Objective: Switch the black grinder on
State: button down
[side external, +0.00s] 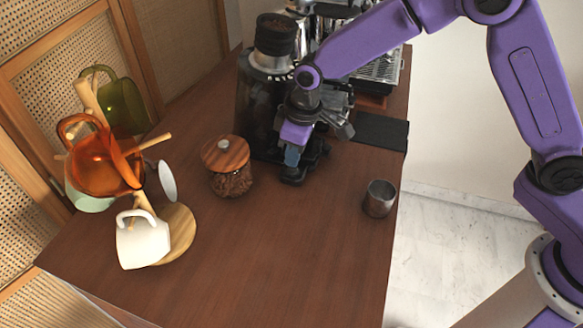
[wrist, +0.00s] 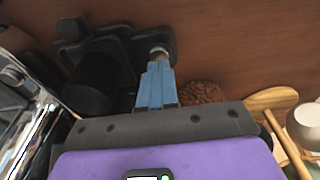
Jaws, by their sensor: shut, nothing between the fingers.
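The black grinder (side external: 258,105) stands at the back of the wooden counter, with a hopper of beans on top. My gripper (side external: 292,156) is at the front of the grinder, low over its base. In the wrist view my gripper's blue fingers (wrist: 157,85) are shut together and empty. Their tips are close to a small round metallic part (wrist: 159,51) on the grinder's dark base (wrist: 115,45). I cannot tell whether the fingers touch it. My arm hides much of the grinder's front in the side view.
A bean jar with a wooden lid (side external: 226,153) stands just left of the grinder. A mug tree with several mugs (side external: 143,240) is at the left. A metal cup (side external: 379,198) and a black mat (side external: 380,132) are to the right. The front counter is clear.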

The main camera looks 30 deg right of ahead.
aim_at(293, 169)
jog(key=shift+f, duration=0.9)
dwell(0.8)
jog(key=shift+r, duration=2.8)
jog(key=s+d+r+n, duration=0.1)
jog(key=s+d+r, duration=0.1)
jog(key=s+d, duration=1)
jog(key=s+d+r+n+g, duration=0.1)
jog(key=s+d+r+n, duration=0.1)
jog(key=s+d, duration=1)
jog(key=s+r, duration=0.1)
jog(key=s, duration=0.5)
jog(key=shift+r+n+h, duration=0.3)
jog(key=shift+h, duration=0.1)
